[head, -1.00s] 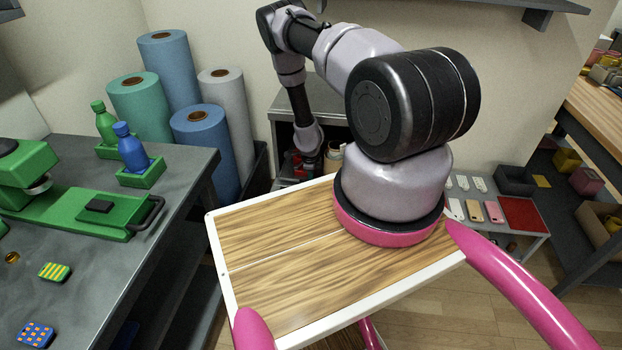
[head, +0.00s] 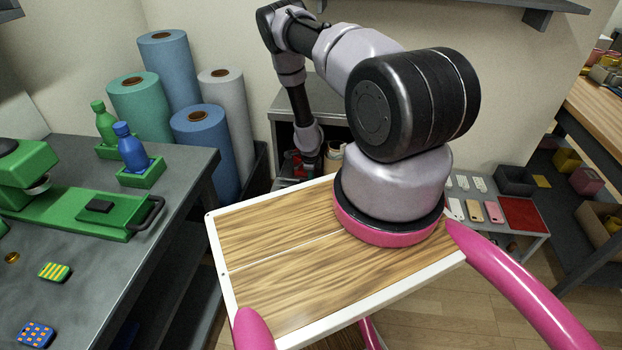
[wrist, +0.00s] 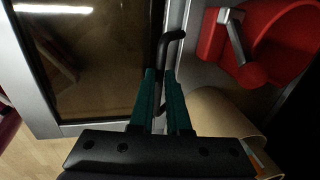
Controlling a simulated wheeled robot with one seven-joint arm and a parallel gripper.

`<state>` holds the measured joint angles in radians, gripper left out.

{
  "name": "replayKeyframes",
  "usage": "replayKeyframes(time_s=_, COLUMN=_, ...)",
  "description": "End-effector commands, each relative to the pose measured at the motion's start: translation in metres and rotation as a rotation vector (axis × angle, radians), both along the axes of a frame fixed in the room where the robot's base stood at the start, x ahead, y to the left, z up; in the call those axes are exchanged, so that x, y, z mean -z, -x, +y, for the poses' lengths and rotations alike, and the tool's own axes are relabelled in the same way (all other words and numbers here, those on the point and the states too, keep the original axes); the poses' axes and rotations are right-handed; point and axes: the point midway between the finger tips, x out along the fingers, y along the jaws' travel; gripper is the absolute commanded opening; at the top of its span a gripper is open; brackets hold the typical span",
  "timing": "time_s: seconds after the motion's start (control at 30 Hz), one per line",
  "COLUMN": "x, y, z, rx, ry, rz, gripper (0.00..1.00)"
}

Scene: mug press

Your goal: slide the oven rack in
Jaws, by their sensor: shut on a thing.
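In the wrist view, my gripper (wrist: 160,76) has its two teal fingers closed around a bent black handle (wrist: 170,40). The handle runs along the grey frame of a dark glass panel (wrist: 95,65), which looks like an oven door. I cannot make out a rack in either view. In the head view, my arm reaches down to a grey cabinet (head: 285,105) with a dark open front by the wall. The fingers are not clear there.
In the wrist view, a red object (wrist: 280,40) with a grey lever and a tan cylinder (wrist: 215,112) are close right of the fingers. In the head view, fabric rolls (head: 205,140) stand left of the cabinet. A green-equipped bench (head: 185,165) is at left.

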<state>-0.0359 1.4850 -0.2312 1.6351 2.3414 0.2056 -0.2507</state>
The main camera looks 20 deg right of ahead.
Motion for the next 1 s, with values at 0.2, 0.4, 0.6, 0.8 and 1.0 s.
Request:
replayKeyframes(time_s=0.2, x=0.0, y=0.0, z=0.0, rx=0.0, ry=0.001, rz=0.001, gripper=0.0)
replayKeyframes(time_s=0.4, x=0.0, y=-0.001, z=-0.001, rx=0.001, ry=0.0, rz=0.0, gripper=0.0)
replayKeyframes(time_s=0.6, x=0.002, y=-0.012, z=-0.007, rx=0.0, ry=-0.008, rz=0.005, gripper=0.0)
replayKeyframes(time_s=0.8, x=0.002, y=-0.03, z=-0.018, rx=0.0, ry=-0.009, rz=0.004, gripper=0.0)
replayKeyframes(time_s=1.0, x=0.001, y=-0.04, z=-0.026, rx=0.0, ry=-0.003, rz=-0.001, gripper=0.0)
